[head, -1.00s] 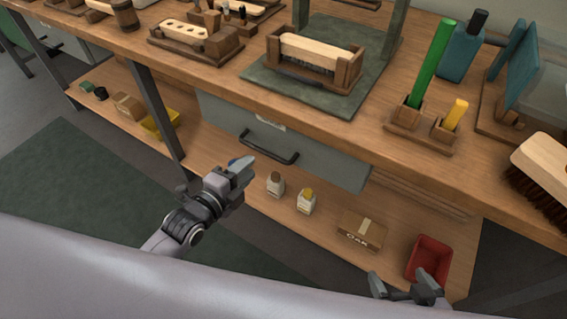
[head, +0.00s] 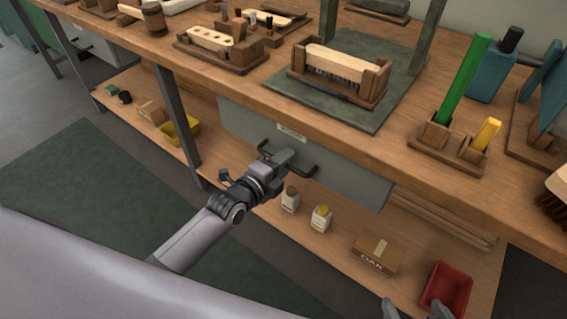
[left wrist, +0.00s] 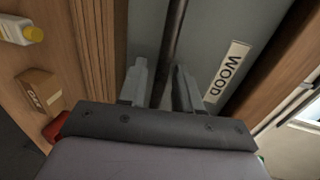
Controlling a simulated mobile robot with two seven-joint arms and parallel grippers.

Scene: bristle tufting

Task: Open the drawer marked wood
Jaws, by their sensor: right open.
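The grey drawer (head: 355,182) is under the bench top and looks shut. Its label (head: 291,132) reads WOOD in the left wrist view (left wrist: 228,72). Its dark bar handle (head: 308,173) is partly hidden by my left gripper (head: 285,160). In the left wrist view the handle (left wrist: 176,35) runs between the two fingers of my left gripper (left wrist: 161,85), with gaps visible beside it, so the gripper is open around the bar. My right gripper (head: 418,309) is open at the bottom edge of the head view, partly cut off and away from the drawer.
On the lower shelf are two small bottles (head: 321,218), a cardboard box (head: 376,253), a red bin (head: 447,289) and a yellow bin (head: 180,132). A bench leg (head: 180,125) stands left of the drawer. A brush in a wooden holder (head: 371,92) sits on the bench above.

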